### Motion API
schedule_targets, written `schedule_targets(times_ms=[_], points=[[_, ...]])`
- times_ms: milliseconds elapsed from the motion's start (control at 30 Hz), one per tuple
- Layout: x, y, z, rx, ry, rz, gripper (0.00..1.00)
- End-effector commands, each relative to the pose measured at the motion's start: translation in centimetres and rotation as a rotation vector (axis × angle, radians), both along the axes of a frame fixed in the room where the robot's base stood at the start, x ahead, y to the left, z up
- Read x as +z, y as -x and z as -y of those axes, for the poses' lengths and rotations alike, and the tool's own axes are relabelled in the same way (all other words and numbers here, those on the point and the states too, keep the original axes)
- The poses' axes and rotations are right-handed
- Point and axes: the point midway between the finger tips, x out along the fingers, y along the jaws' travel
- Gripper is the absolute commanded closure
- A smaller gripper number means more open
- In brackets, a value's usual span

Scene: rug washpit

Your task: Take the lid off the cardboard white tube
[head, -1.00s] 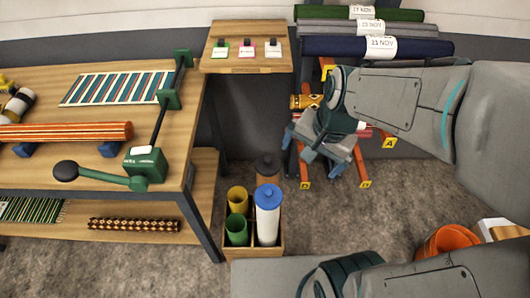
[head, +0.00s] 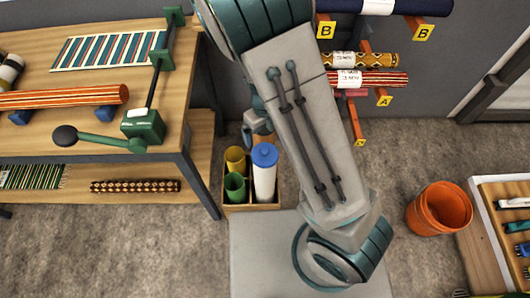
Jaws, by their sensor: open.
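The white cardboard tube (head: 264,185) stands upright in a wooden box, with its blue lid (head: 264,155) on its top end. My gripper (head: 256,132) is partly hidden behind my arm. It shows just above and behind the blue lid, near the brown tube (head: 262,142), and looks apart from the white tube. It is open, and I see nothing held in it.
The wooden box (head: 252,208) also holds a yellow tube (head: 235,158) and a green tube (head: 235,185). A wooden workbench (head: 190,128) stands close on the left. An orange bucket (head: 440,207) stands on the right. Rolled rugs (head: 372,79) rest on a rack behind.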

Motion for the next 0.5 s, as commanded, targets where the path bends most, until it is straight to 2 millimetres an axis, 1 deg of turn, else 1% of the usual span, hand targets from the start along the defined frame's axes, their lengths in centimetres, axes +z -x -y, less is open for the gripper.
schedule_targets(times_ms=[33,300,400,500], points=[[-0.9,0.0,0.1,-0.009,0.004,-0.001,0.00],[-6.3,0.0,0.1,-0.011,0.003,-0.004,0.00],[-7.6,0.0,0.1,-0.009,0.002,-0.003,0.00],[-8.2,0.0,0.0,-0.008,0.002,-0.001,0.00]])
